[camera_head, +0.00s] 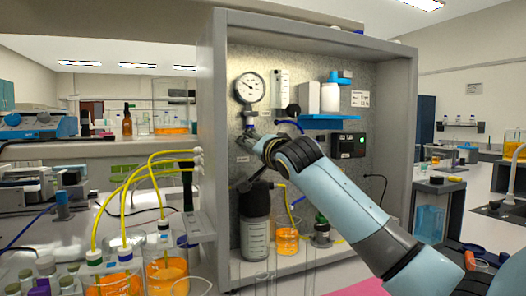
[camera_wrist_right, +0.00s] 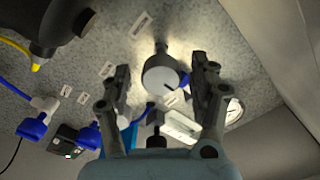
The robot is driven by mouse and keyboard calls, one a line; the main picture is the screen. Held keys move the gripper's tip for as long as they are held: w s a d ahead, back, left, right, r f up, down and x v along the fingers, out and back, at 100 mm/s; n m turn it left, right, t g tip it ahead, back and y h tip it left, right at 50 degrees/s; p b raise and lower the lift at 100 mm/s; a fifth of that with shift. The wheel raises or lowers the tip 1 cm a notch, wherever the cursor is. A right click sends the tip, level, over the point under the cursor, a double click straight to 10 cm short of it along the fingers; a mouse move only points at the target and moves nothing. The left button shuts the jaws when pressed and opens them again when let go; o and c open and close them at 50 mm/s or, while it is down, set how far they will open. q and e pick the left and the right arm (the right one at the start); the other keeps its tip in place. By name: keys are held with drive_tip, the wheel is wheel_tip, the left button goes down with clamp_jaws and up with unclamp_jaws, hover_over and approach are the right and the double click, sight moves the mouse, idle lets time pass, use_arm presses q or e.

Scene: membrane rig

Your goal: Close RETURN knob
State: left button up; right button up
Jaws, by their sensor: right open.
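A round grey knob (camera_wrist_right: 160,74) with a dark pointer mark stands out from the speckled panel in the right wrist view. It is probably the RETURN knob, but the labels beside it are too small to read. My right gripper (camera_wrist_right: 161,67) is open, with one finger on each side of the knob. Gaps show between the knob and both fingers. In the head view my right gripper (camera_head: 250,147) is at the panel, below the pressure gauge, and it and the arm hide the knob. My left gripper is not in view.
The pressure gauge (camera_head: 250,87) is above my right gripper. A blue shelf (camera_head: 330,123) with white containers and a black control box (camera_head: 348,145) are to the right. Below stand a dark-topped bottle (camera_head: 255,235) and a beaker of orange liquid (camera_head: 287,240). The cabinet's side wall (camera_head: 212,120) is close left.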

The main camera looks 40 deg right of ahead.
drive_tip(key=v, duration=1)
drive_tip(key=shift+s, duration=0.3)
